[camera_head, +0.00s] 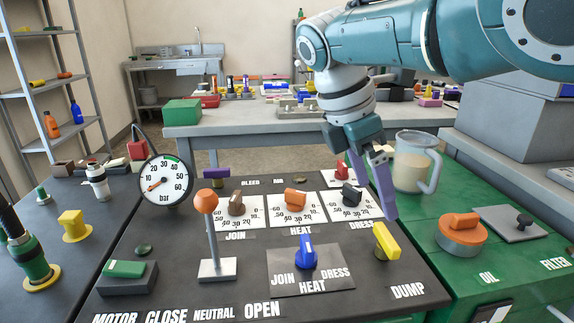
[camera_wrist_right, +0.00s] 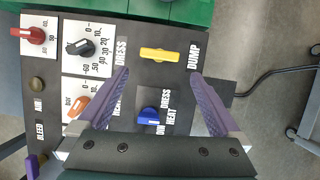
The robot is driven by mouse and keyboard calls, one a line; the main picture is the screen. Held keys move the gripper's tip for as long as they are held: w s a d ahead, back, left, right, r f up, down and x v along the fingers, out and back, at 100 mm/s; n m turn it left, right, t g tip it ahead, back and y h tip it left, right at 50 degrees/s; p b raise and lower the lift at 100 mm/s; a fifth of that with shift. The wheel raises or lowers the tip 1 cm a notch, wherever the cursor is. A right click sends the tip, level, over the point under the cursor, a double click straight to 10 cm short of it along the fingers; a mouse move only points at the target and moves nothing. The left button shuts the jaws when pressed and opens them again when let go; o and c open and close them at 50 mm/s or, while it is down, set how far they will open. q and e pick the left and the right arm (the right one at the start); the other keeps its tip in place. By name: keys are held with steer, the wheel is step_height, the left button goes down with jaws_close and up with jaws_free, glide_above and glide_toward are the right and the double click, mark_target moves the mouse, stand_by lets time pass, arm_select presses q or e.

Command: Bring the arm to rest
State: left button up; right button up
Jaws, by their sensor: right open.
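My right arm (camera_head: 375,42) reaches in from the upper right in the head view, over the control panel (camera_head: 400,270). Its gripper (camera_head: 382,188) has purple fingers and hangs above the panel's right side, near the yellow DUMP knob (camera_head: 386,240). In the right wrist view the gripper (camera_wrist_right: 158,75) is open, with nothing between its fingers. The DUMP knob (camera_wrist_right: 158,54) shows past the fingertips, and the blue JOIN/HEAT/DRESS selector (camera_wrist_right: 149,116) lies below it. In the head view this blue selector (camera_head: 306,252) points up toward HEAT's far side. My left gripper is out of view.
An orange-ball lever (camera_head: 206,203) stands upright on the panel, left of the blue selector. A pressure gauge (camera_head: 164,181) rises at the back left. On the green right surface stand a clear jug (camera_head: 412,162) and an orange OIL cap (camera_head: 461,230). A workbench (camera_head: 260,124) is behind.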

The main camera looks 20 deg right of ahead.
steer(key=shift+r, duration=0.1)
stand_by(0.5)
steer(key=s+a+f+m+t+y+p, duration=0.2)
steer(key=s+a+f+m+y+p, duration=0.25)
steer(key=s+a+p, duration=0.55)
steer(key=s+r+m+t+p, duration=0.2)
steer(key=s+r+m+p, duration=0.55)
steer(key=s+r, duration=0.75)
step_height(320, 180, up, 37)
steer(key=s+m+p, duration=0.1)
steer(key=p, duration=3.4)
steer(key=shift+d+f+m+p, duration=0.2)
steer(key=shift+d+m+p, duration=0.15)
steer(key=shift+d+m, duration=0.1)
steer(key=shift+s, duration=0.1)
